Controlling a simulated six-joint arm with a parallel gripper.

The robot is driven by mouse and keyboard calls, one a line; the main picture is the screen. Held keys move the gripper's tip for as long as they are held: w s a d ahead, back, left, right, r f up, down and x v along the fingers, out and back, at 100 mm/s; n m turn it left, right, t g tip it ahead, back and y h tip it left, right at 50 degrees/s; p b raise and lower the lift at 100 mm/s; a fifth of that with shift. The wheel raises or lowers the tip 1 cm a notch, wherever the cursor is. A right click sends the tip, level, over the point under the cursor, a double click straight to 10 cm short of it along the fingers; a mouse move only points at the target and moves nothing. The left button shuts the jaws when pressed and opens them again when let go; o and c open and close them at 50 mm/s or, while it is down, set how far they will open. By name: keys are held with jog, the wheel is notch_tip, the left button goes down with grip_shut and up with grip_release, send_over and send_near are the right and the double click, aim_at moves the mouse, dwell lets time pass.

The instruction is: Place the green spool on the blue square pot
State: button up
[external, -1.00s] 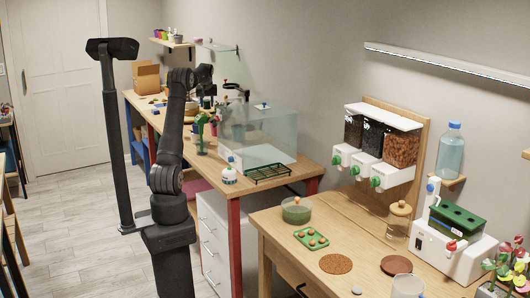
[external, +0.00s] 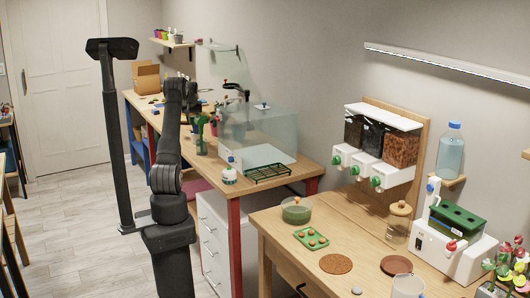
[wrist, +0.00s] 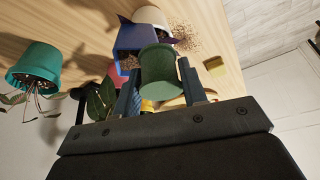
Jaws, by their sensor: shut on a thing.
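My gripper (wrist: 160,92) is shut on the green spool (wrist: 158,64), one dark finger on each side of it in the wrist view. The blue square pot (wrist: 128,37) is just beyond the spool in that view, partly covered by it. I cannot tell how much height separates spool and pot.
In the wrist view a white pot (wrist: 151,17) with spilled soil (wrist: 187,36) is close behind the blue pot. A teal pot (wrist: 36,64) is at left. In the external view a clear tank (external: 262,133) stands on the wooden bench, nearer the camera.

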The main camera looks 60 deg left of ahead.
jog(key=shift+f, duration=0.15)
jog(key=o, duration=1)
jog(key=shift+c, duration=0.2)
jog(key=v, duration=1.2)
jog(key=shift+r, duration=0.2)
jog(key=shift+f, duration=0.1)
